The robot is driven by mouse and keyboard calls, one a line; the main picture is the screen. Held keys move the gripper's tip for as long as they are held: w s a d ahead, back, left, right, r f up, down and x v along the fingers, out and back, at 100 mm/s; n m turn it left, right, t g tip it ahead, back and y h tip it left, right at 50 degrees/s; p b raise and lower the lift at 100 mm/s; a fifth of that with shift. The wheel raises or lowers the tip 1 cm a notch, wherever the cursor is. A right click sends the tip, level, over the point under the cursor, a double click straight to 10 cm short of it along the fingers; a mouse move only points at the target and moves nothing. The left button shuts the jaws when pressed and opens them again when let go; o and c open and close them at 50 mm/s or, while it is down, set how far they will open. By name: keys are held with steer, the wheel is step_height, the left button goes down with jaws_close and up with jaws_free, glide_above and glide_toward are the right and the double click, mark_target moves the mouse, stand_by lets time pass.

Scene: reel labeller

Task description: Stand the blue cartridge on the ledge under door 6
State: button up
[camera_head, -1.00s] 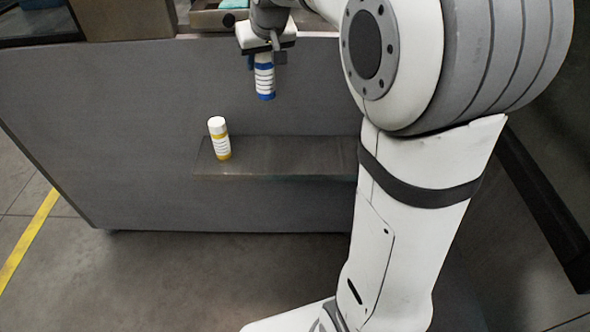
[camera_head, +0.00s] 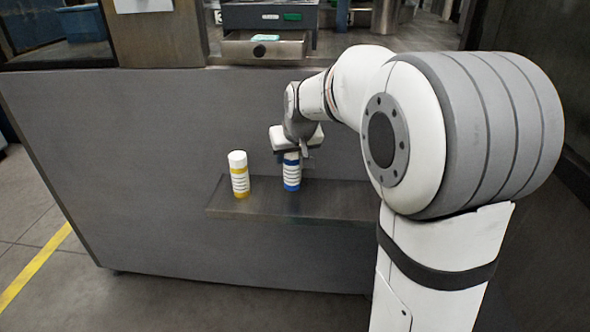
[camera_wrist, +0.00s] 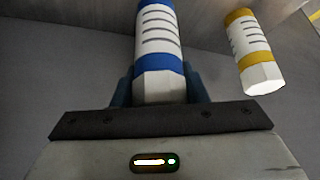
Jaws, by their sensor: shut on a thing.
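The blue cartridge (camera_head: 291,172) is white with blue bands and is upright at the ledge (camera_head: 262,207). Its lower end appears to be at the ledge top; I cannot tell for sure whether it touches. My gripper (camera_head: 291,153) is shut on its upper part from above. In the wrist view the blue cartridge (camera_wrist: 158,50) sits between my two fingers (camera_wrist: 158,88). The ledge juts from the grey front panel. No door number is readable in these frames.
A white cartridge with yellow bands (camera_head: 239,175) stands on the ledge to the left of the blue one; it also shows in the wrist view (camera_wrist: 252,50). An open drawer (camera_head: 262,47) is above the panel. The ledge between the blue cartridge and my arm looks clear.

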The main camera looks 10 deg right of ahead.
mark_target(291, 165)
steer(key=shift+f+b, duration=0.3)
steer(key=shift+f, duration=1.15)
steer(key=shift+f, duration=0.15)
steer(key=o, duration=1.1)
